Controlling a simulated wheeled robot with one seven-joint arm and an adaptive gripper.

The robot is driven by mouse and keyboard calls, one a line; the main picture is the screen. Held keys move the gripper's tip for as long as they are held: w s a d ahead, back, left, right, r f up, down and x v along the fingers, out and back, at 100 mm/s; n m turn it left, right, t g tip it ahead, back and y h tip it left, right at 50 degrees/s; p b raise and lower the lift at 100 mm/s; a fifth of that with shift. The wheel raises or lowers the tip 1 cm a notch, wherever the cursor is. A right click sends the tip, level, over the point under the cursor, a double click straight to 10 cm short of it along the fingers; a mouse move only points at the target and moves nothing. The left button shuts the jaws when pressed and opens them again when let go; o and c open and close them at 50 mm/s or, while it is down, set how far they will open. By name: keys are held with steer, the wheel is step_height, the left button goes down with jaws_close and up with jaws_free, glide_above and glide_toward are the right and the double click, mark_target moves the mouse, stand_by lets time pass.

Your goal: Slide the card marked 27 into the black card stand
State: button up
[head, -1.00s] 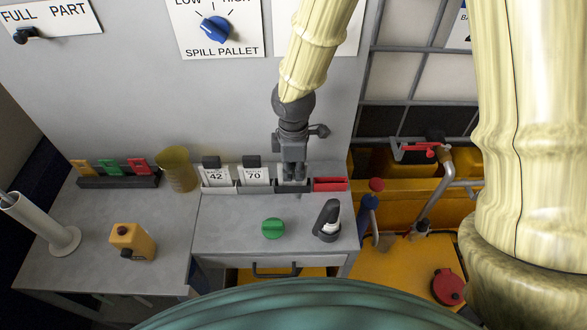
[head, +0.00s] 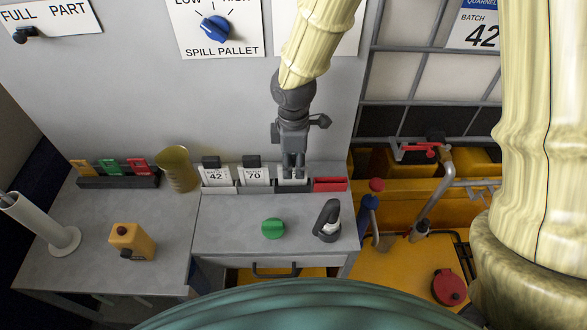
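The black card stand (head: 293,188) is in the row at the back of the grey bench, between the 70 card's stand and a red stand (head: 330,184). A white card (head: 292,181) shows just above the black stand, behind my fingertips; its number is hidden, and I cannot tell how deep it sits. My gripper (head: 293,174) points down right over it. I cannot tell whether the fingers touch the card. Card 42 (head: 215,176) and card 70 (head: 255,176) stand upright to the left, each with a black tab on top.
A green knob (head: 273,228) and a dark handle (head: 328,220) are on the bench in front. An amber cup (head: 177,169) stands left of the cards. A grey wall with a blue dial (head: 215,29) rises behind. Yellow machinery with a red valve lies right.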

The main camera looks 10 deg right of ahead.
step_height(320, 180, up, 9)
steer(key=shift+f, duration=0.15)
stand_by(0.4)
steer(key=shift+f, duration=0.1)
